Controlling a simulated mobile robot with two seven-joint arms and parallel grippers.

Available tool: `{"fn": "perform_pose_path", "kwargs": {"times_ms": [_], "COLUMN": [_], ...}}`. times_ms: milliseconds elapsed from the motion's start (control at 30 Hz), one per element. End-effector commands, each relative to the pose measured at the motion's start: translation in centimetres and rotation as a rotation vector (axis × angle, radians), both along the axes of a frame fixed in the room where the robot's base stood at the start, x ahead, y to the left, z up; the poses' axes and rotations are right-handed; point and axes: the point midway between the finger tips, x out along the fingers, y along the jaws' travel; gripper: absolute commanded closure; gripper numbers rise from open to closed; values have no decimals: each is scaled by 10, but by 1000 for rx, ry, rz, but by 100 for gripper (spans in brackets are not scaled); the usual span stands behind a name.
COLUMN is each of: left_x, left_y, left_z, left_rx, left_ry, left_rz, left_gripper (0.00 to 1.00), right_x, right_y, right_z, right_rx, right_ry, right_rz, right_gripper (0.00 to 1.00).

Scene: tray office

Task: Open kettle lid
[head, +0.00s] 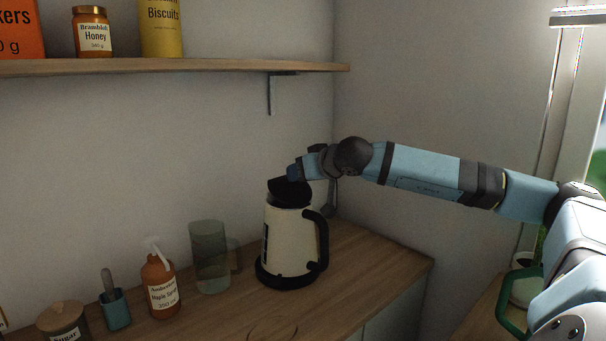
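A cream kettle (288,240) with a black handle (323,240) on its right stands upright on a black base (277,281) on the counter. Its black lid (288,190) is at the top and looks raised at a tilt, though the dark parts there are hard to tell apart. My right gripper (294,173) reaches in from the right, right at the top of the lid. Its fingers are small and dark here, so I cannot tell whether they are open, shut or touching the lid. My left gripper is not in view.
Left of the kettle on the wooden counter (215,318) stand a clear glass container (210,262), a maple syrup bottle (161,285), a teal cup (116,312) and a sugar jar (62,322). A shelf (180,66) with packaged food hangs above. The wall is close behind.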

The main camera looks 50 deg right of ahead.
Motion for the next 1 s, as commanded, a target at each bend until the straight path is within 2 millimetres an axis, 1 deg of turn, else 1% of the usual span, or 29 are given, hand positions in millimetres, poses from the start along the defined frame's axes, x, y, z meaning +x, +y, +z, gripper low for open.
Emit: {"fn": "perform_pose_path", "kwargs": {"times_ms": [300,467,767,900,1000], "left_x": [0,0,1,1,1], "left_y": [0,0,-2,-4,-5], "left_z": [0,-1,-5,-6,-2], "left_rx": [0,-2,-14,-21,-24], "left_ry": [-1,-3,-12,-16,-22], "left_rz": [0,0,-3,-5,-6], "left_gripper": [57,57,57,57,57], "right_x": [-1,-7,-35,-51,-66], "right_y": [0,0,3,5,6], "right_z": [-1,1,14,21,30], "right_rx": [0,-4,-7,-7,-7], "right_ry": [2,2,3,2,0], "right_rz": [-1,0,0,-1,0], "right_gripper": [50,50,50,50,50]}}
